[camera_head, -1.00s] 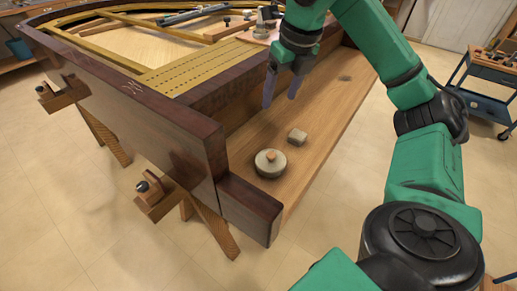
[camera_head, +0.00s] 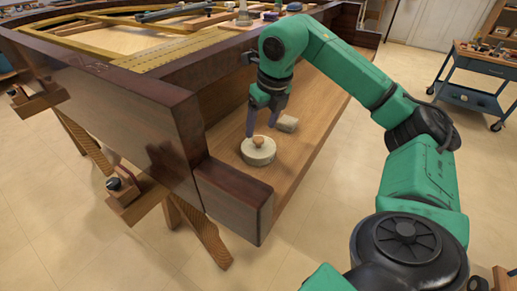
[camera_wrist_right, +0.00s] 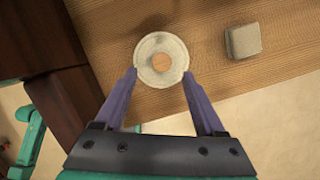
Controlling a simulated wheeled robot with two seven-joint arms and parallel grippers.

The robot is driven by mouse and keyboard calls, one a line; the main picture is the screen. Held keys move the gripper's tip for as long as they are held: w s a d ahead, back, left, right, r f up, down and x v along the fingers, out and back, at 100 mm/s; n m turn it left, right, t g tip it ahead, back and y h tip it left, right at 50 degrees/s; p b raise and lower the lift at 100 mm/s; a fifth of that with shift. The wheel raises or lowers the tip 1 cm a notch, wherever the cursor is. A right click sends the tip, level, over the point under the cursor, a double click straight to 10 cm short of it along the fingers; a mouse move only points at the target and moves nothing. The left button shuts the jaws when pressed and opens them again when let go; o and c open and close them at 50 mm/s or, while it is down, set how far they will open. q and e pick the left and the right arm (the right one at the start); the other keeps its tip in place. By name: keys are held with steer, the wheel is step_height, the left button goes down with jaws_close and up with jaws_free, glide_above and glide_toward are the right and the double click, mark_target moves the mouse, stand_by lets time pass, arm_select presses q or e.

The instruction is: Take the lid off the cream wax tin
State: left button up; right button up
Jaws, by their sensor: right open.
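The cream wax tin (camera_head: 258,157) stands upright on the wooden keybed, near its front left end. Its round pale lid (camera_wrist_right: 148,46) is on top, with a small wooden knob (camera_wrist_right: 161,62) in the middle. My right gripper (camera_head: 262,133) is open and empty, pointing down just above the far side of the tin. In the right wrist view its two purple fingers (camera_wrist_right: 157,75) are spread to either side of the lid's near edge, and the knob is ahead of the gap between them. Whether they touch the tin I cannot tell. My left gripper is not in view.
A small pale block (camera_head: 287,124) lies on the keybed (camera_head: 310,143) right of the tin. A dark wooden cheek block (camera_head: 233,197) stands close on the tin's left. The keybed's right part is clear. A blue tool cart (camera_head: 475,75) stands far right.

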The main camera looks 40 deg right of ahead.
mark_target(258, 139)
steer(key=b+x, duration=0.1)
steer(key=x, duration=0.4)
steer(key=shift+w+d+f, duration=0.1)
steer(key=shift+d, duration=0.1)
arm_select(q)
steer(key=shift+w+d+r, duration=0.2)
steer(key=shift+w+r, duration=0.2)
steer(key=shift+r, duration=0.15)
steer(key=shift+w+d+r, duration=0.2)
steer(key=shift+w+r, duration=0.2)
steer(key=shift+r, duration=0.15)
arm_select(e)
jaws_close()
